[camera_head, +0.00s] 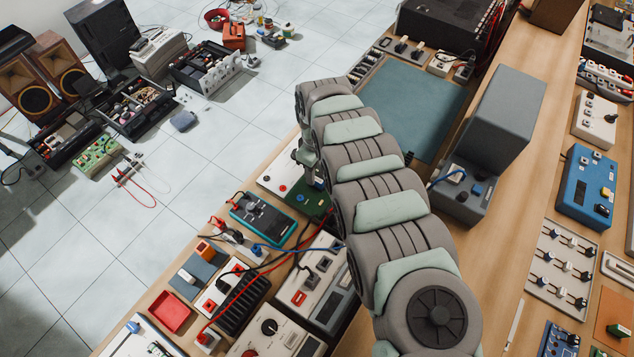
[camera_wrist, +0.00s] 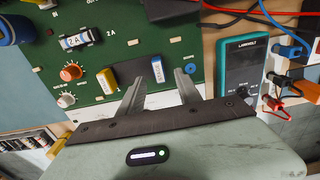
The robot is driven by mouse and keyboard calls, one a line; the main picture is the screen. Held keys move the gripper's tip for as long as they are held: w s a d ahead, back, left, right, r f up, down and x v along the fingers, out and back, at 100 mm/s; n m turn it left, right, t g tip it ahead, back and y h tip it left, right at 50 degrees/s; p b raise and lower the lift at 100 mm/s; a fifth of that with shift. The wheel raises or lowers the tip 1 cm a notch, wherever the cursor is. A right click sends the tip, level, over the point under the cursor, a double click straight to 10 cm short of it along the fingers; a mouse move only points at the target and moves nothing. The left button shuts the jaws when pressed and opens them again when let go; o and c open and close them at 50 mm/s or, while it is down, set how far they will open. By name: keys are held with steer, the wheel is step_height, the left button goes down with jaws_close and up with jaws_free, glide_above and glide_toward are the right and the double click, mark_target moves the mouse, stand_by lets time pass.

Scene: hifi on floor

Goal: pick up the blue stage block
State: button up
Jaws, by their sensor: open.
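My gripper (camera_wrist: 160,76) is open over a green circuit board (camera_wrist: 200,47) in the wrist view. A small upright block with a blue-and-white label (camera_wrist: 157,69) shows between its two fingertips; I cannot tell whether either finger touches it. A yellow block (camera_wrist: 107,80) stands just left of the left finger. In the head view my arm covers most of the green board (camera_head: 313,203), and I cannot make out the blue block there.
An orange knob (camera_wrist: 70,73) and a white knob (camera_wrist: 66,100) stand left on the board. A teal meter (camera_wrist: 240,68) with plugs and red and blue leads lies to the right; the meter also shows in the head view (camera_head: 263,219). A grey box (camera_head: 506,108) stands right of my arm.

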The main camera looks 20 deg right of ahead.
mark_target(317, 179)
steer(key=shift+s+f, duration=0.1)
steer(key=shift+f, duration=2.5)
steer(key=shift+d, duration=0.1)
jaws_close()
